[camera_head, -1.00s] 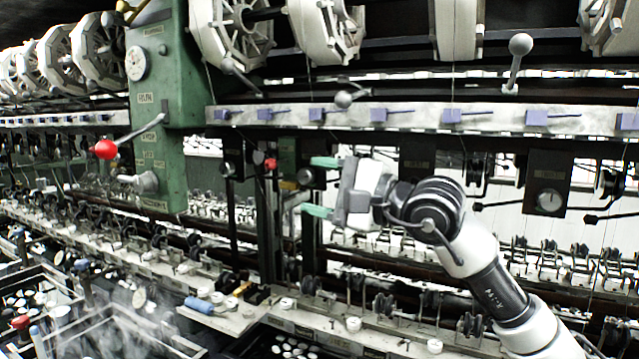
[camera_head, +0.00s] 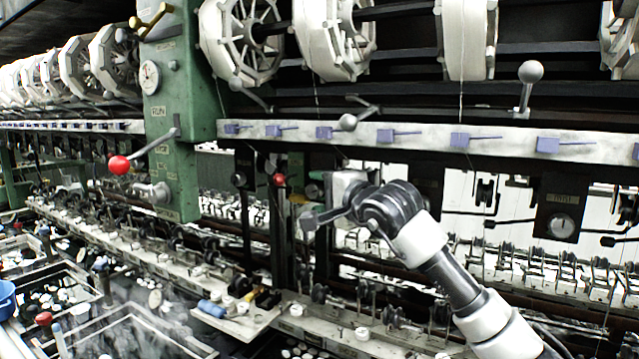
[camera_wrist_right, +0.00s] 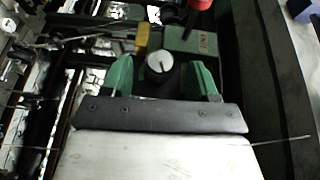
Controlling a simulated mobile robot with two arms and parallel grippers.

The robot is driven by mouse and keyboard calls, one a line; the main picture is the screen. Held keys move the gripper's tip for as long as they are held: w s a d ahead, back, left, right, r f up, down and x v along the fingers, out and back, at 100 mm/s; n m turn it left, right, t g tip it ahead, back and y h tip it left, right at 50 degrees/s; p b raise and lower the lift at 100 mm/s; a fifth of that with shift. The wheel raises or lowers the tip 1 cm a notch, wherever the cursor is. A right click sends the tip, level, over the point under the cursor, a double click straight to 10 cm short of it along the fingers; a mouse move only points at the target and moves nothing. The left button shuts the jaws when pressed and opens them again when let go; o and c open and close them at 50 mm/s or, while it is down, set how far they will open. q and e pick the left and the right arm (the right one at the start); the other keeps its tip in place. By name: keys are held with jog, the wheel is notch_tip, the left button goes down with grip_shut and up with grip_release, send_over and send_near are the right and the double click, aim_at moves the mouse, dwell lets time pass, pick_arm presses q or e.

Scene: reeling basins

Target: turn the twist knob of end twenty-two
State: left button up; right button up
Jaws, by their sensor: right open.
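The twist knob (camera_wrist_right: 160,66) is a round, pale-faced dial with a dark pointer mark, on a dark base. In the right wrist view it sits between the two green fingers of my right gripper (camera_wrist_right: 163,76). The fingers are spread, one on each side of the knob, with a gap visible to each. I cannot read an end number there. In the head view my right gripper (camera_head: 322,192) is in front of the dark post under the rail, and its body hides most of the knob and the fingers. My left gripper is not in view.
A red ball (camera_head: 279,180) is close beside the gripper. A green column (camera_head: 172,110) with a red-tipped lever (camera_head: 119,165) stands left. Another dial knob (camera_head: 560,225) is on a dark plate at right. The rail (camera_head: 420,135) with purple levers runs above my arm.

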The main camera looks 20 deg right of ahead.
jog(key=shift+w+a+f, duration=0.1)
jog(key=shift+w+a, duration=0.1)
jog(key=shift+w, duration=0.2)
jog(key=shift+c, duration=0.2)
jog(key=shift+c, duration=1.3)
jog(key=c, duration=0.6)
jog(key=m+t+b, duration=0.1)
jog(key=b, duration=0.4)
jog(key=f+m+t+b, duration=0.1)
jog(key=t+b, duration=0.1)
jog(key=b, duration=0.4)
jog(key=m+t+y+b, duration=0.1)
jog(key=t+b, duration=0.1)
jog(key=b, duration=0.4)
jog(key=shift+a+f, duration=0.1)
jog(key=shift+f, duration=0.15)
jog(key=shift+w+r+m+t+b, duration=0.1)
jog(key=shift+r+m+t+b, duration=0.1)
jog(key=shift+m+t+b, duration=0.4)
jog(key=o, duration=0.9)
jog(key=shift+r, duration=0.1)
